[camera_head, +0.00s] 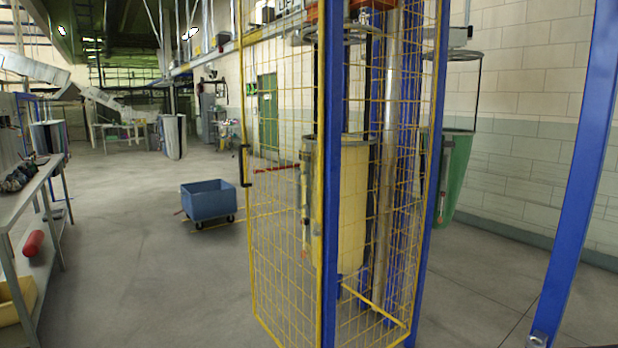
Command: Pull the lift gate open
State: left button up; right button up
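The lift gate (283,230) is a tall yellow wire-mesh panel in the middle of the head view. It stands beside a blue post (332,120), with its left edge away from the post. A black handle (246,165) is on that left edge, at about mid height. I cannot tell for certain how far the gate is swung. Neither of my grippers is in view.
A blue wheeled bin (208,200) stands on the floor left of the gate. A workbench (35,190) lines the left edge. The floor between is clear.

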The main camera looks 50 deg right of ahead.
aim_at(317, 232)
jog(key=i+l+z, duration=0.1)
jog(key=i+z, duration=0.75)
jog(key=z, duration=0.15)
jog(key=i+l+z, duration=0.15)
jog(key=i+z, duration=0.15)
jog(key=i, duration=0.2)
jog(key=i+z, duration=0.35)
jog(key=i, duration=0.2)
jog(key=i+u, duration=0.1)
jog(key=i, duration=0.3)
